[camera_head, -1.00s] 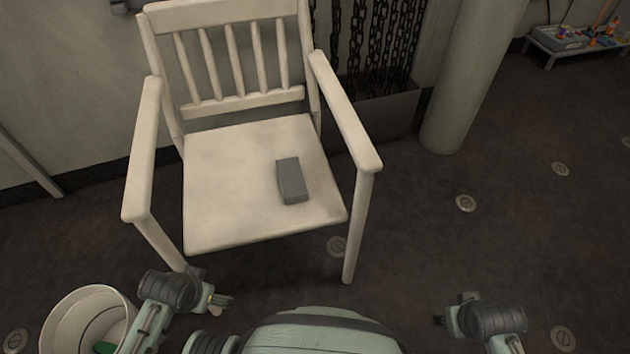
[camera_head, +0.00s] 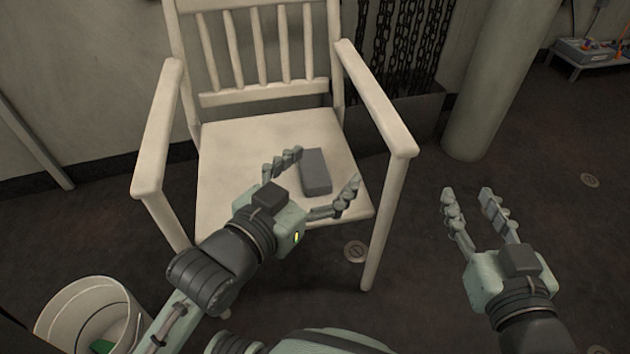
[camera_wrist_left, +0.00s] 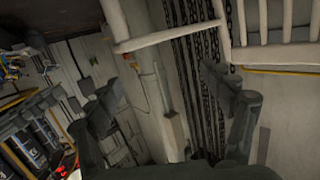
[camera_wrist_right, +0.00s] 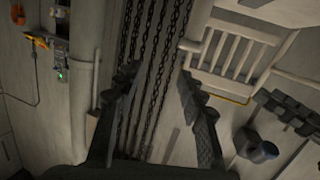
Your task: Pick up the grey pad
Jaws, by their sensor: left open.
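The grey pad (camera_head: 316,172) is a small grey block lying on the seat of the white wooden chair (camera_head: 235,150), toward the seat's right side. My left gripper (camera_head: 318,172) is open in the head view, its two fingers spread to the left and right of the pad. I cannot tell how high the fingers are above the seat. In the left wrist view the fingers (camera_wrist_left: 165,100) are apart and the pad does not show. My right gripper (camera_head: 468,196) is open and empty, right of the chair; its spread fingers also show in the right wrist view (camera_wrist_right: 160,85).
The chair's right armrest (camera_head: 375,100) rises beside the seat. A white bucket (camera_head: 85,310) stands at the lower left. A round pillar (camera_head: 500,80) and hanging chains (camera_head: 400,45) are behind. The dark floor at right is mostly clear.

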